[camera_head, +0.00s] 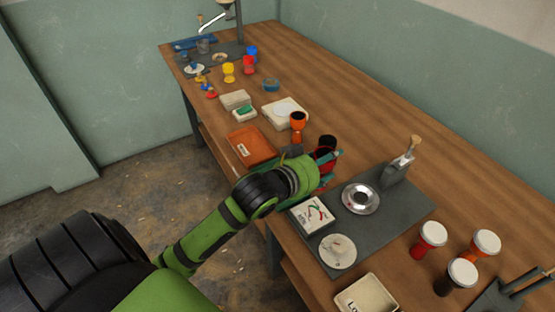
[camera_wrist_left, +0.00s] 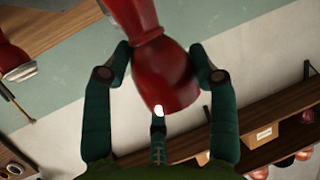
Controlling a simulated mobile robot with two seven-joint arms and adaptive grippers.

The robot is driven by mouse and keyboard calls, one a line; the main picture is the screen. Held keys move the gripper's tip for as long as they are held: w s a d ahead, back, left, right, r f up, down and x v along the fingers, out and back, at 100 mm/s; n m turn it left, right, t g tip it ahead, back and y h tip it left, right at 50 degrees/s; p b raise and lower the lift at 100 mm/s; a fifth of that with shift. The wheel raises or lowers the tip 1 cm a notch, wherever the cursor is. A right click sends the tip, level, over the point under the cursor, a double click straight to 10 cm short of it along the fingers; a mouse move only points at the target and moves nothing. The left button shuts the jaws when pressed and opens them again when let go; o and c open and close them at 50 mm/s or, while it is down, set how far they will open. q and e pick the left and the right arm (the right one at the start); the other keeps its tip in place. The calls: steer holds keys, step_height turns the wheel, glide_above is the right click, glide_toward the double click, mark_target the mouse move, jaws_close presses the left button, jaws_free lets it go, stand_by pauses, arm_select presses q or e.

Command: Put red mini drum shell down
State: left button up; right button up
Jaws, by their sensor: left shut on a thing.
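The red mini drum shell (camera_head: 325,156) is held by my left gripper (camera_head: 328,168) at the workbench's front side, beside the grey mat. Its dark open mouth faces up in the head view. In the left wrist view the glossy red shell (camera_wrist_left: 165,72) sits between the two green fingers (camera_wrist_left: 162,62), which press on it near its waist. Part of the shell is hidden by the gripper in the head view, and I cannot tell whether its base touches the bench. My right gripper is not in view.
The grey mat (camera_head: 392,222) bears a silver dish (camera_head: 360,199), a stand (camera_head: 398,170), a white picture box (camera_head: 312,214) and a pale disc (camera_head: 337,251). An orange shell (camera_head: 297,121) stands behind the gripper. Finished drums (camera_head: 430,238) stand right. Bare wood (camera_head: 385,125) lies at the back.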

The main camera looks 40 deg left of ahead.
arm_select(q)
steer(key=a+f, duration=0.3)
steer(key=s+a+f, duration=0.1)
steer(key=a+f, duration=0.2)
steer(key=a+f+p, duration=0.1)
steer(key=a+f, duration=0.2)
steer(key=shift+s+f, duration=0.2)
steer(key=shift+f, duration=0.05)
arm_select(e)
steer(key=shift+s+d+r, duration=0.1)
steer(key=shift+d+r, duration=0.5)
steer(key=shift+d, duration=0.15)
arm_select(q)
steer(key=shift+d, duration=0.1)
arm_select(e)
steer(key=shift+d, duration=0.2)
arm_select(q)
steer(key=o, duration=1.3)
steer(key=shift+f, duration=0.15)
